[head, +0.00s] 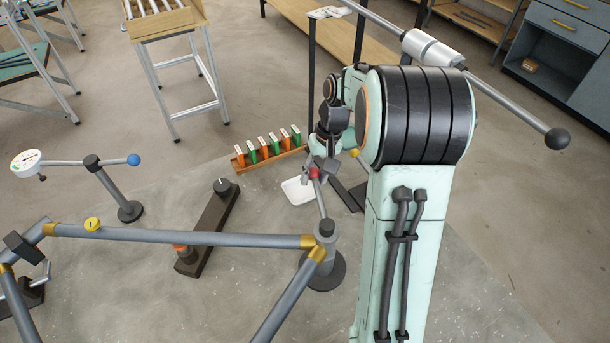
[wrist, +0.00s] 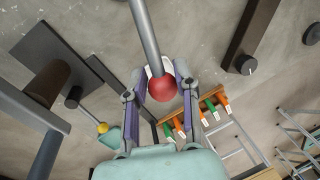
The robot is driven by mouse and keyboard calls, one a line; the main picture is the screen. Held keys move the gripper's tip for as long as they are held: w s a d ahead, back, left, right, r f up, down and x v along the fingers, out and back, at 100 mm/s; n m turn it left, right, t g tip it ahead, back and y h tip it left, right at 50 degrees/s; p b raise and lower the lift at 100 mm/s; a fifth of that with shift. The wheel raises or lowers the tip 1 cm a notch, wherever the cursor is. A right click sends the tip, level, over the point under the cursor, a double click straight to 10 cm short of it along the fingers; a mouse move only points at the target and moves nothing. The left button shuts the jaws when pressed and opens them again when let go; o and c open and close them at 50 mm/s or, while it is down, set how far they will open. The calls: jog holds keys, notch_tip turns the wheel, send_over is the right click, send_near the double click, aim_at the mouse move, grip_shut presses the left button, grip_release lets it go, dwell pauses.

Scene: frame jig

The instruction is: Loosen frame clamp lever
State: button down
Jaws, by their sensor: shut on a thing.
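The clamp lever is a grey rod with a red ball knob (head: 314,173), rising from a dark post (head: 325,254) beside the frame's tube joint. In the wrist view the red knob (wrist: 164,90) sits between the two fingers of my gripper (wrist: 160,84), with the rod running up out of the picture. My gripper (head: 320,163) is shut on the knob; in the head view its fingers are small and partly hidden by my arm. The grey tube frame (head: 180,236) with gold joints lies across the lower left.
A dial gauge (head: 26,162) on a stand with a blue knob (head: 134,160) is at left. A dark bar (head: 210,226) lies near the post. A rack of orange and green blocks (head: 268,150) and a white tray (head: 298,191) are behind. Open surface shows left of the rack.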

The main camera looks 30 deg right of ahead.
jog(key=s+d+m+t+h, duration=0.1)
jog(key=s+d+m+h, duration=0.1)
jog(key=s+d+m, duration=0.5)
jog(key=shift+s+d+m+t, duration=0.35)
jog(key=shift+s+m, duration=1.3)
jog(key=shift+m, duration=2.25)
jog(key=shift+s, duration=0.1)
jog(key=c, duration=1.1)
grip_release()
jog(key=v, duration=1.2)
jog(key=shift+a, duration=0.15)
